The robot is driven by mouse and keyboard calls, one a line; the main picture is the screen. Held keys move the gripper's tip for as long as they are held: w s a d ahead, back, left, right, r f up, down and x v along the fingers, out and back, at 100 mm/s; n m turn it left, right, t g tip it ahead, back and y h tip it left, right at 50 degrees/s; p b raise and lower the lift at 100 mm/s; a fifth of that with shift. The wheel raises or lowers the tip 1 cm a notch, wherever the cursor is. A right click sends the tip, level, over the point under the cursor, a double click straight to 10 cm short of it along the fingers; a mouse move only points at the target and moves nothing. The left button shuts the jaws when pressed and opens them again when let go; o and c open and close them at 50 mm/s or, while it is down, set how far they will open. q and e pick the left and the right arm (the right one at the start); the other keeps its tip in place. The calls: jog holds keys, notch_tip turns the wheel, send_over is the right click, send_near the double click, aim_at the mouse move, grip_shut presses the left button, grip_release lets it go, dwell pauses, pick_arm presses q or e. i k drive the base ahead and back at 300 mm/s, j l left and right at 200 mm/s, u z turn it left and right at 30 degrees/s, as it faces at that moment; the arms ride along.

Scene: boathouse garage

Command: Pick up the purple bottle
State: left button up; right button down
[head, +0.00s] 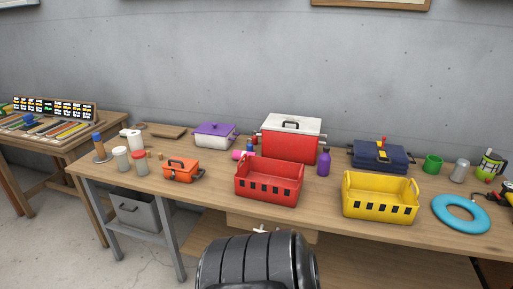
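The purple bottle (324,163) stands upright on the wooden workbench (325,220). It is just right of the red basket (269,183) and in front of the right end of the red cooler with a white lid (290,138). Its front is unobstructed in the head view. Neither of my grippers shows in this view.
A yellow basket (380,198) stands to the bottle's right, with a dark blue toolbox (382,155) behind it. A cyan ring (460,213) lies at the right. An orange toolbox (182,171) and jars (139,163) stand at the left. Bare bench lies between the two baskets.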

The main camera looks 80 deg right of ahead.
aim_at(325, 159)
jog(key=z, duration=1.85)
